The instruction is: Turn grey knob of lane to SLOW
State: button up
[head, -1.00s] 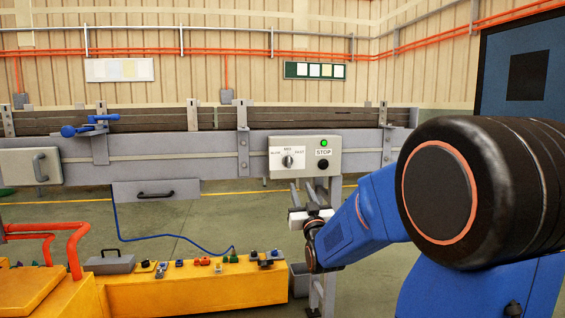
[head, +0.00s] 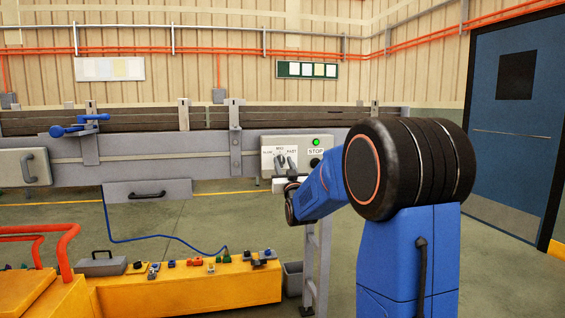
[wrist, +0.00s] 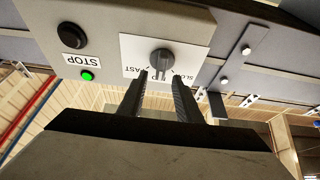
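The grey knob (head: 281,160) sits on the light control box (head: 298,146) on the conveyor's side, with SLOW to its left, MED above and FAST to its right. In the wrist view the box is upside down, and the knob (wrist: 162,58) stands between FAST at left and SLOW at right. Its grip looks roughly upright; I cannot make out its exact pointer. My gripper (wrist: 160,78) is open, its two fingers apart and pointing at the knob, one toward each side of it. They appear just short of it, without clear contact. In the head view my gripper (head: 287,166) partly covers the knob.
On the same box are a black button (wrist: 72,35) labelled STOP and a lit green lamp (wrist: 87,76), beside the FAST side. The conveyor (head: 200,145) runs behind. A yellow bench (head: 210,285) with small parts stands at lower left. A blue door (head: 515,130) is at right.

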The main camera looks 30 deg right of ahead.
jog(key=shift+x, duration=0.9)
grip_shut()
jog(key=shift+n, duration=0.4)
jog(key=n+y, duration=0.3)
jog(key=n, duration=0.2)
jog(key=shift+a, duration=0.15)
jog(key=shift+a+f+n+g+y, duration=0.15)
jog(key=shift+n+y, duration=0.65)
jog(key=shift+n, duration=0.85)
jog(key=shift+a+r+n+g+y, duration=0.15)
jog(key=shift+n+y, duration=0.65)
jog(key=shift+n, duration=0.85)
jog(key=shift+w+d+f, duration=0.1)
jog(key=shift+f, duration=0.05)
